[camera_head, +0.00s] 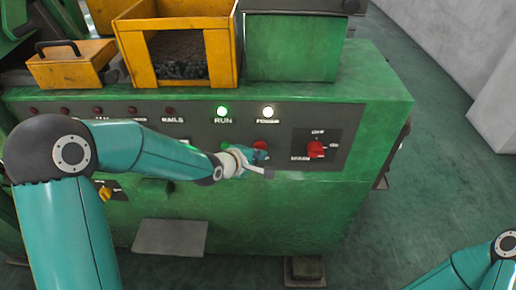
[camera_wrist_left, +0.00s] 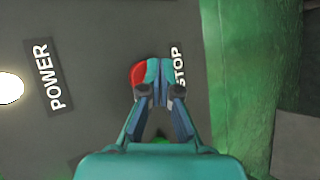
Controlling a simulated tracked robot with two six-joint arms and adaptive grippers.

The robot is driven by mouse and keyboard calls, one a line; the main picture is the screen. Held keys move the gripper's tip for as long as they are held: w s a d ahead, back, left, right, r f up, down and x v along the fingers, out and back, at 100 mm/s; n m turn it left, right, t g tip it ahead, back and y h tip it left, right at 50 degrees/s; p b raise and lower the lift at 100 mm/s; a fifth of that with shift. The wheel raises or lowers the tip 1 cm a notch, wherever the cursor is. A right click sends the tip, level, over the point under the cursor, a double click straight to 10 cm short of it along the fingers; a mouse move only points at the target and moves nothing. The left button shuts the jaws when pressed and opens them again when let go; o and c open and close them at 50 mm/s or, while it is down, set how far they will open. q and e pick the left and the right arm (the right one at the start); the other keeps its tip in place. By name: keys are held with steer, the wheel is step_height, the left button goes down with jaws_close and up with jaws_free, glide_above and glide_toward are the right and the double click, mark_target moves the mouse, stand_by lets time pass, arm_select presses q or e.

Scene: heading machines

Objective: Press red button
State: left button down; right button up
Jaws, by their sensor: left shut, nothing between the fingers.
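The red button (camera_wrist_left: 137,75) is beside the "STOP" label in the left wrist view. My left gripper (camera_wrist_left: 154,70) is shut and empty, and its fingertips cover part of the button. Whether they touch it or hover just in front cannot be told. In the head view a little of the red button (camera_head: 260,145) shows above the left gripper (camera_head: 262,157), which is at the panel. My right gripper is out of view; only part of that arm shows at the bottom right.
The green machine (camera_head: 290,215) carries a dark control panel (camera_head: 340,118). The green RUN light (camera_head: 222,111) and the white POWER light (camera_head: 268,111) are lit. A red rotary switch (camera_head: 316,149) is right of the gripper. Yellow bins (camera_head: 222,55) stand on top. Floor is open at right.

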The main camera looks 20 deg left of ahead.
arm_select(q)
steer(key=shift+w, duration=0.15)
stand_by(0.5)
steer(key=shift+w+a+r, duration=0.1)
steer(key=shift+w+a, duration=0.05)
steer(key=shift+w, duration=0.15)
steer(key=shift+s+b, duration=0.4)
steer(key=shift+s, duration=0.1)
stand_by(0.4)
steer(key=s+b, duration=0.1)
steer(key=s, duration=0.1)
steer(key=s+d+b, duration=0.2)
steer(key=s, duration=0.1)
steer(key=shift+s, duration=0.3)
